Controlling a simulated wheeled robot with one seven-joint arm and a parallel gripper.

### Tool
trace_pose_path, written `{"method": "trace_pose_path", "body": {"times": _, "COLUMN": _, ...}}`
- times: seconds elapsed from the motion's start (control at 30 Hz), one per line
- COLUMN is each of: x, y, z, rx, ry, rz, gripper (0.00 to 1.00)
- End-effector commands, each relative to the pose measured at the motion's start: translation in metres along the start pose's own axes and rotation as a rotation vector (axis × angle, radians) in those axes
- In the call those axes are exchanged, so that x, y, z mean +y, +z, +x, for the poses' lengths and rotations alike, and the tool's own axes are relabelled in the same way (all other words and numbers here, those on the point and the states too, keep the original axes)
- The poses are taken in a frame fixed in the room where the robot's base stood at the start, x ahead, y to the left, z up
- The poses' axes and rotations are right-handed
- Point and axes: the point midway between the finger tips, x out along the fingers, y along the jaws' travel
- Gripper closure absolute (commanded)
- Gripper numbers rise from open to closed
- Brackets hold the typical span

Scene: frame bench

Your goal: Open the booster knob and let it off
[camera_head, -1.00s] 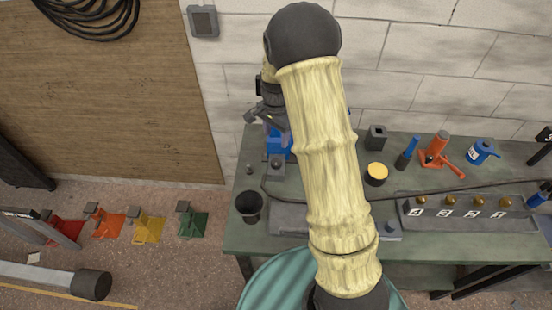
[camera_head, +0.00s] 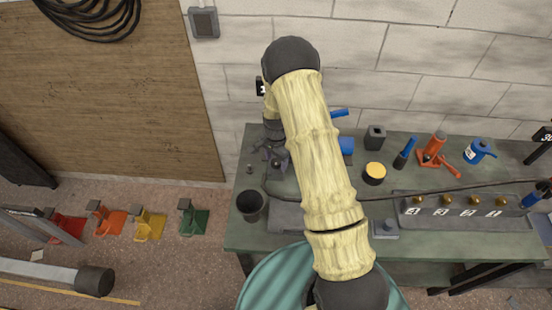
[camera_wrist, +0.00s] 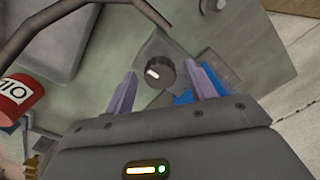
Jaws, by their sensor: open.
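A dark round knob (camera_wrist: 155,73) with a white mark sits on a small grey block (camera_wrist: 160,47) in the wrist view; no label on it is readable. My gripper (camera_wrist: 164,80) is open, with one purple-grey finger on each side of the knob. The fingers look around the knob, but I cannot tell whether they touch it. In the head view my gripper (camera_head: 269,155) is over the same spot at the bench's left end, covering most of the knob and block. A blue part (camera_wrist: 184,97) shows behind the right finger.
The green bench (camera_head: 400,247) holds a black cup (camera_head: 251,206), a yellow-topped jar (camera_head: 374,173), an orange jack (camera_head: 434,149), a blue can (camera_head: 478,151) and a numbered strip (camera_head: 470,225). A red can (camera_wrist: 14,97) and a dark hose (camera_wrist: 55,22) show in the wrist view.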

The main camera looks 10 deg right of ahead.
Motion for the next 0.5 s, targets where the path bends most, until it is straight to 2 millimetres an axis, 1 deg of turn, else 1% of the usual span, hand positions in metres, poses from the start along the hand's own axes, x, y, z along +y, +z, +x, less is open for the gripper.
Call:
{"method": "trace_pose_path", "body": {"times": 0.1, "x": -0.0002, "y": -0.0001, "z": -0.0002, "rx": 0.000, "ry": 0.000, "rz": 0.000, "gripper": 0.45}}
{"method": "trace_pose_path", "body": {"times": 0.13, "x": -0.0002, "y": -0.0001, "z": -0.0003, "rx": 0.000, "ry": 0.000, "rz": 0.000, "gripper": 0.46}}
{"method": "trace_pose_path", "body": {"times": 0.27, "x": -0.0002, "y": -0.0001, "z": -0.0004, "rx": 0.000, "ry": -0.001, "rz": 0.000, "gripper": 0.72}}
{"method": "trace_pose_path", "body": {"times": 0.3, "x": -0.0002, "y": -0.0001, "z": -0.0005, "rx": 0.000, "ry": -0.001, "rz": 0.000, "gripper": 0.80}}
{"method": "trace_pose_path", "body": {"times": 0.33, "x": -0.0003, "y": -0.0001, "z": -0.0005, "rx": 0.000, "ry": -0.001, "rz": 0.000, "gripper": 0.86}}
{"method": "trace_pose_path", "body": {"times": 0.37, "x": -0.0003, "y": -0.0001, "z": -0.0005, "rx": 0.000, "ry": -0.001, "rz": 0.000, "gripper": 0.89}}
{"method": "trace_pose_path", "body": {"times": 0.5, "x": -0.0004, "y": -0.0001, "z": -0.0006, "rx": 0.000, "ry": -0.001, "rz": -0.002, "gripper": 0.89}}
